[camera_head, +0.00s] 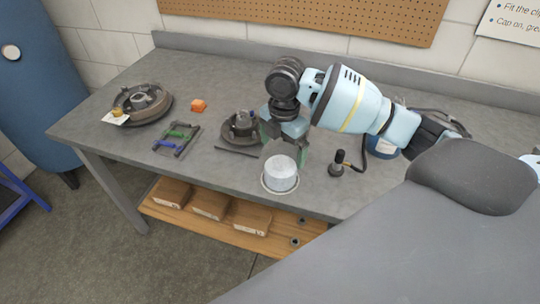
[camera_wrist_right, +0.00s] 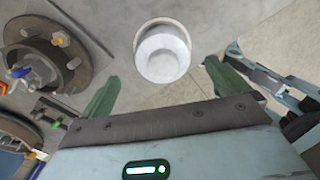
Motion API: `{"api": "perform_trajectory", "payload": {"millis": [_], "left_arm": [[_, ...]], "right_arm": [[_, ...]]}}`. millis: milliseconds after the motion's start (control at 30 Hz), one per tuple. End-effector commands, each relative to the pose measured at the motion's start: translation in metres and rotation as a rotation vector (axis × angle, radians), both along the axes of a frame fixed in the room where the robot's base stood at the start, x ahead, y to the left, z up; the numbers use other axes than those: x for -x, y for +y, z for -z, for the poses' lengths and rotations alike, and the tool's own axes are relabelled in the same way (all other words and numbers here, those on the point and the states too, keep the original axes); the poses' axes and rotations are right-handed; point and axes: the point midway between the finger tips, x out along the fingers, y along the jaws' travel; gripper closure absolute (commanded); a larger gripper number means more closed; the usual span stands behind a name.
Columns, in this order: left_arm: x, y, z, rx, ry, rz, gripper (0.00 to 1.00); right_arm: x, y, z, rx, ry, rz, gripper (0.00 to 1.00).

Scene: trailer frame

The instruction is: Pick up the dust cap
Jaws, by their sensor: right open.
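The dust cap (camera_head: 281,175) is a pale silver, round cup shape with a wider rim. It sits near the front edge of the grey workbench. My right gripper (camera_head: 287,148) is open and empty, just behind and above the cap. In the right wrist view the cap (camera_wrist_right: 162,52) lies ahead of the open green fingers of my right gripper (camera_wrist_right: 160,86), roughly centred between them and not gripped. My left gripper is not seen in the head view.
A dark hub (camera_head: 240,131) stands left of my right gripper, and a black fitting (camera_head: 338,166) stands right of the cap. A drum (camera_head: 142,103), an orange block (camera_head: 198,105) and a blue-green tool (camera_head: 177,138) lie farther left. The bench (camera_head: 225,178) is bare left of the cap.

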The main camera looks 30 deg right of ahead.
Motion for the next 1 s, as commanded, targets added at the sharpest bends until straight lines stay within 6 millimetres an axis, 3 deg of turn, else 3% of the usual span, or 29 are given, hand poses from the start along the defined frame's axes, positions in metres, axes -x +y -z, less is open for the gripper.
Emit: {"api": "perform_trajectory", "payload": {"millis": [200,367,667,1000], "left_arm": [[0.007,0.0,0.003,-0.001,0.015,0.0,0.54],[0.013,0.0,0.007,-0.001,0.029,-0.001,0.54],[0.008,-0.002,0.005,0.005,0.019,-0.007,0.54],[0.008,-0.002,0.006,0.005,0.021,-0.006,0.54]], "right_arm": [[0.0,0.0,0.003,0.0,0.001,0.001,0.0],[0.0,0.0,0.017,0.0,0.002,0.001,0.0],[0.0,0.001,0.031,-0.001,0.0,0.001,0.0],[-0.001,0.003,0.074,0.0,0.001,0.001,0.0]]}}
